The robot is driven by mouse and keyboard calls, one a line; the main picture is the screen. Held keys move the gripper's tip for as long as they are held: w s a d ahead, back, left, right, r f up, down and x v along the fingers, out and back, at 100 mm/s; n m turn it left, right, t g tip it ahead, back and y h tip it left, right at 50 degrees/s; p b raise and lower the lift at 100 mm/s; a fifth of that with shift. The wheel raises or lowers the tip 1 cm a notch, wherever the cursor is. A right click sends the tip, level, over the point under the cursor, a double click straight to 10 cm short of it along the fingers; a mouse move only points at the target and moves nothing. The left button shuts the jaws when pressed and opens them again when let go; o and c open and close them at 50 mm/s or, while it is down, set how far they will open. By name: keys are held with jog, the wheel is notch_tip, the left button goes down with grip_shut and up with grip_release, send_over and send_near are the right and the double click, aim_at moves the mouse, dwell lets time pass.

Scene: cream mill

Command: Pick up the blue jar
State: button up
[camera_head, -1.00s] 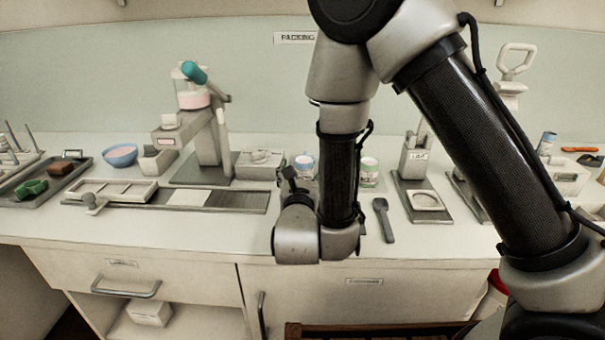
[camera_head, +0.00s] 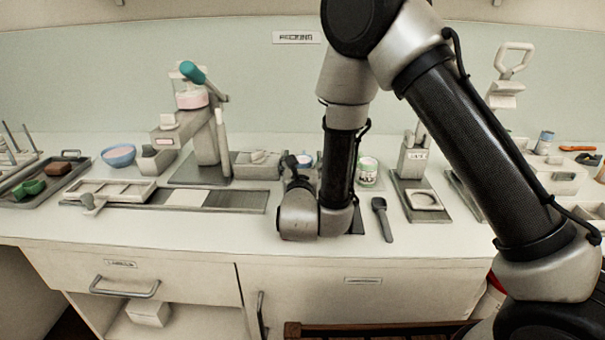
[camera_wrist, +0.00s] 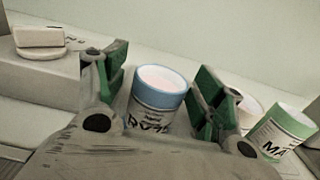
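The blue jar (camera_wrist: 155,95) shows in the wrist view between my gripper's two green-padded fingers. It has a blue rim, a white label with dark lettering and pale pink contents. My gripper (camera_wrist: 160,88) is open, with a visible gap between the jar and each finger. The jar's lower part is hidden behind the gripper body. In the head view only a bit of the blue jar (camera_head: 304,160) shows at the back of the counter, behind my arm, and the gripper's fingers are mostly hidden there.
A green-rimmed jar (camera_wrist: 286,130) stands right of the blue jar; it also shows in the head view (camera_head: 368,171). A grey box (camera_head: 257,165) stands to the left. A dark spoon (camera_head: 382,218) and a stand with a plate (camera_head: 424,200) lie to the right.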

jog(key=c, duration=0.9)
notch_tip(320, 180, up, 10)
